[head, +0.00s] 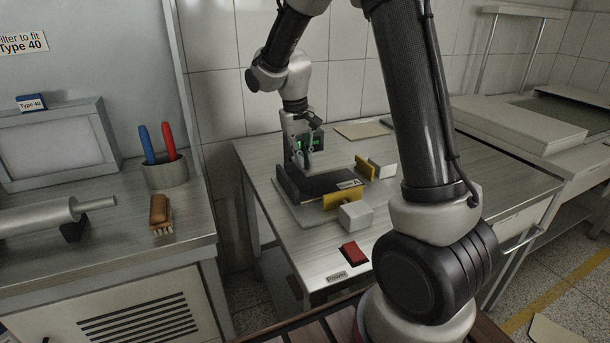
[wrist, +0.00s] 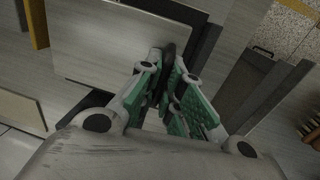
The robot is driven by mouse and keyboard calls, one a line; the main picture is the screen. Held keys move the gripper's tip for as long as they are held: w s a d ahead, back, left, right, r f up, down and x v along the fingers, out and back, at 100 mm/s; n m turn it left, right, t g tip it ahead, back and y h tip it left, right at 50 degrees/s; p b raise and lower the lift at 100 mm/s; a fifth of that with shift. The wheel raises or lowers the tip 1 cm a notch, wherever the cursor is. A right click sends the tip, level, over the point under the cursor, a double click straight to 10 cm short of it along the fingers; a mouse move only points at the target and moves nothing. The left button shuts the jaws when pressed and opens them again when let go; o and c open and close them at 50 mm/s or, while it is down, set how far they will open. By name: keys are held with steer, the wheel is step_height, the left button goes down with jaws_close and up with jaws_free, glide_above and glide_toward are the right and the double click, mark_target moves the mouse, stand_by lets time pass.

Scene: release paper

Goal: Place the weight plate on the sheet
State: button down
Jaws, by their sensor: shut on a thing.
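My gripper (head: 308,168) points down over a dark slab-like weight plate (head: 318,186) on the steel table. In the wrist view its green-padded fingers (wrist: 172,100) are closed on a dark upright piece (wrist: 167,62), which looks like the weight plate's handle. The fingers hide part of this piece. The plate is over a flat grey base (head: 296,213); I cannot tell whether it touches it. A tan sheet (head: 362,131) lies flat at the back of the table, and a tan sheet also shows at the left of the wrist view (wrist: 20,108).
Yellow pieces (head: 345,199) and white blocks (head: 355,216) stand at the plate's right. A red switch (head: 354,252) is near the front edge.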

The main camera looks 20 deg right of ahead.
steer(key=shift+f, duration=2.75)
steer(key=c, duration=1.6)
jaws_free()
steer(key=shift+f, duration=0.1)
steer(key=r, duration=0.4)
steer(key=a+r, duration=0.1)
steer(key=r, duration=0.6)
steer(key=shift+a+r, duration=0.2)
steer(key=shift+r, duration=0.15)
steer(key=s+d+r+t, duration=0.1)
steer(key=s+d+r, duration=0.15)
steer(key=s, duration=0.35)
steer(key=s+d+r+t+y, duration=0.1)
steer(key=s+r, duration=0.3)
steer(key=s, duration=0.2)
steer(key=s+d+r+t, duration=0.1)
steer(key=s+d+r, duration=0.15)
steer(key=s, duration=0.35)
steer(key=s+t, duration=0.1)
steer(key=s, duration=0.9)
steer(key=shift+d+f, duration=0.35)
